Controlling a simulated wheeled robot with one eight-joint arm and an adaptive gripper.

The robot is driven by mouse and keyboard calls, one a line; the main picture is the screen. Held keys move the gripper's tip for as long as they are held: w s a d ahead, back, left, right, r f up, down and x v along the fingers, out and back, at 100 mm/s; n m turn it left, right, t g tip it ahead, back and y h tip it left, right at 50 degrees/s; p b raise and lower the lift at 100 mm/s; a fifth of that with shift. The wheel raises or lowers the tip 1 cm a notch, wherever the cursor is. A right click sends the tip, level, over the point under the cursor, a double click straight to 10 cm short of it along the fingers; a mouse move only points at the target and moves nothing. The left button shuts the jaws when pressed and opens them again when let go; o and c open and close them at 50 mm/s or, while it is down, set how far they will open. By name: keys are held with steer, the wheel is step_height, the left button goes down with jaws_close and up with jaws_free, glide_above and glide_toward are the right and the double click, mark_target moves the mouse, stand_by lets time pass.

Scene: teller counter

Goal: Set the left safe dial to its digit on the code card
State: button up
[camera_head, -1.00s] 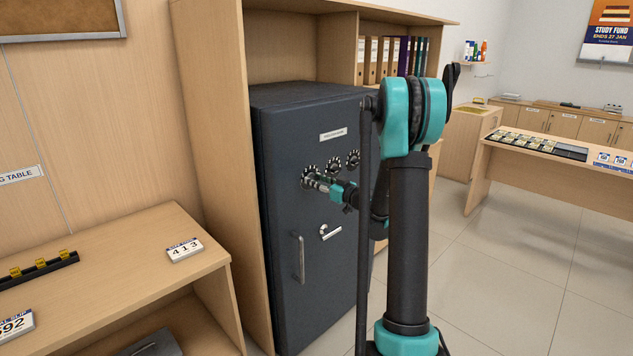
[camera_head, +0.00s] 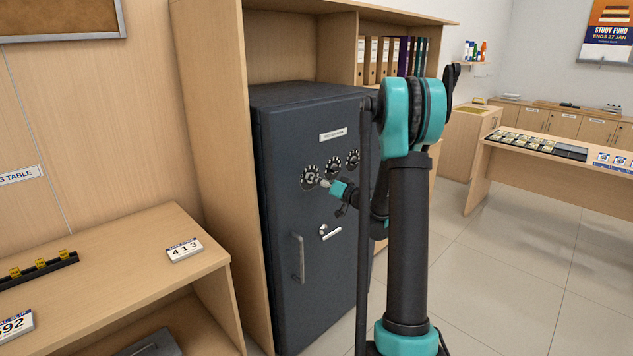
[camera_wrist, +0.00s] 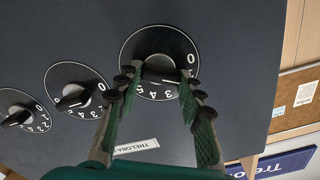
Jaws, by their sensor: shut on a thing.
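The dark safe (camera_head: 285,115) has a row of three round black dials. The left safe dial (camera_head: 311,177) is the large one in the upside-down wrist view (camera_wrist: 136,42). My gripper (camera_head: 325,184) is at this dial, its two fingers (camera_wrist: 160,80) on either side of the knob and closed on it. The knob's white mark points toward the lower right there; the fingers hide some digits, so I cannot tell the exact one. 0, 3, 4 and 5 show. A white card (camera_head: 184,250) reading 413 stands on the wooden counter; its small heading is unclear.
The middle dial (camera_head: 333,167) and right dial (camera_head: 353,160) sit close beside the left one. A vertical handle (camera_head: 299,258) and a short lever (camera_head: 330,232) are below. Another slip (camera_head: 14,325) ending in 92 lies at the counter's front left. Wooden shelving surrounds the safe.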

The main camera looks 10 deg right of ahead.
steer(key=shift+w+d+f+m, duration=0.1)
steer(key=shift+m, duration=4.25)
steer(key=shift+d+f+m, duration=0.1)
steer(key=shift+m, duration=4.25)
steer(key=o, duration=1.2)
steer(key=shift+c, duration=0.2)
steer(key=v, duration=1.2)
